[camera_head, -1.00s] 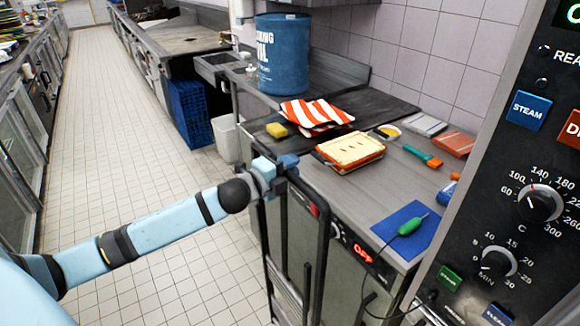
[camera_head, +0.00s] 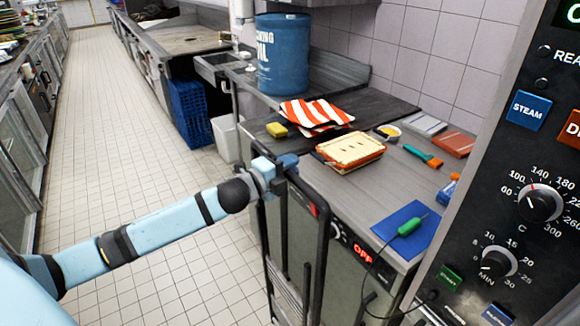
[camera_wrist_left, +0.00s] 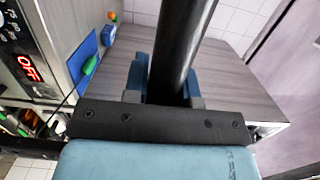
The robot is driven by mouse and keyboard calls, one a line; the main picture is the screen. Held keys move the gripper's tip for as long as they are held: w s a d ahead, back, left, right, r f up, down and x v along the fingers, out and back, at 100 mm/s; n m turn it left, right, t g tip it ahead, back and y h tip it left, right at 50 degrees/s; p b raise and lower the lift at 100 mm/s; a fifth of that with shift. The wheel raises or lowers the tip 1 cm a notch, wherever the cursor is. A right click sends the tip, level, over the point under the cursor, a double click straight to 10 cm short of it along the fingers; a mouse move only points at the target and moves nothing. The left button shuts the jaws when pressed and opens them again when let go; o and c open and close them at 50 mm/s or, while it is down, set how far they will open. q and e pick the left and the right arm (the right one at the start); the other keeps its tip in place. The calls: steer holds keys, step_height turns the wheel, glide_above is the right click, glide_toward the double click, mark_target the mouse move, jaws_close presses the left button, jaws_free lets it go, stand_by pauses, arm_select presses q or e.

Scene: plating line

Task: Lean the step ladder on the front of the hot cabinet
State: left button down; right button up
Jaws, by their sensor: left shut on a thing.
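The step ladder, a dark metal frame (camera_head: 322,262), stands upright against the front of the hot cabinet, whose display reads OFF (camera_head: 362,252). Whether the ladder touches the cabinet front, and where its feet rest, I cannot tell. My left gripper (camera_head: 284,164) is shut on the top part of the ladder. In the left wrist view, a dark tube of the ladder (camera_wrist_left: 184,45) passes between the blue fingers of my left gripper (camera_wrist_left: 165,85). The display also shows in the left wrist view (camera_wrist_left: 28,68). My right gripper is in neither view.
On the worktop are a food tray (camera_head: 350,150), red-striped cloths (camera_head: 312,114), a yellow sponge (camera_head: 277,130) and a blue mat (camera_head: 396,222) with a green-handled tool (camera_head: 412,226). An oven control panel (camera_head: 520,180) stands close at right. The tiled floor (camera_head: 120,130) at left is clear.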

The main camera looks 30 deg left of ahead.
arm_select(q)
steer(key=a+v, duration=0.1)
steer(key=v, duration=0.5)
steer(key=shift+s+r, duration=0.2)
steer(key=shift+r, duration=0.1)
stand_by(2.4)
steer(key=shift+p, duration=0.35)
stand_by(0.9)
steer(key=shift+f+b, duration=0.75)
steer(key=shift+f, duration=0.65)
stand_by(1.6)
steer(key=shift+f, duration=0.3)
